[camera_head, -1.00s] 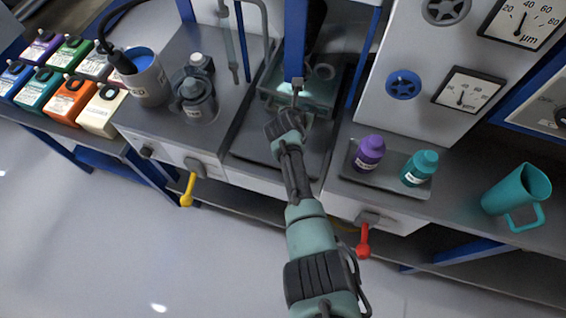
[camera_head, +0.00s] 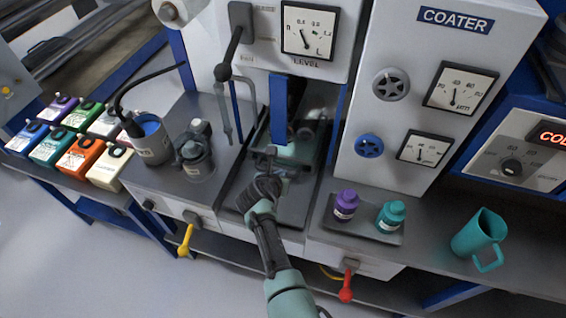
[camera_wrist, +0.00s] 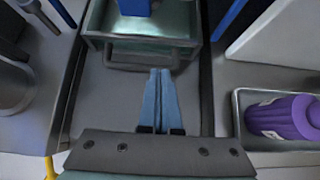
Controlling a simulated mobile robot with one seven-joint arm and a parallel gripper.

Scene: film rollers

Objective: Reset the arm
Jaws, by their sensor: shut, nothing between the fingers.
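My arm reaches up from the bottom middle of the head view. My gripper (camera_head: 271,156) is at the front of the coater's middle bay, above a dark recessed tray surface (camera_head: 292,205). In the wrist view my gripper (camera_wrist: 160,76) shows two blue fingers close together, shut with nothing between them. The fingertips point toward a glassy greenish trough (camera_wrist: 150,48) and appear apart from it.
A purple bottle (camera_head: 345,204) and a teal bottle (camera_head: 390,216) stand on a small tray (camera_head: 342,225) to the right. A teal jug (camera_head: 478,238) is farther right. A grey pot (camera_head: 150,145) stands left. Yellow (camera_head: 185,240) and red (camera_head: 347,285) levers project in front.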

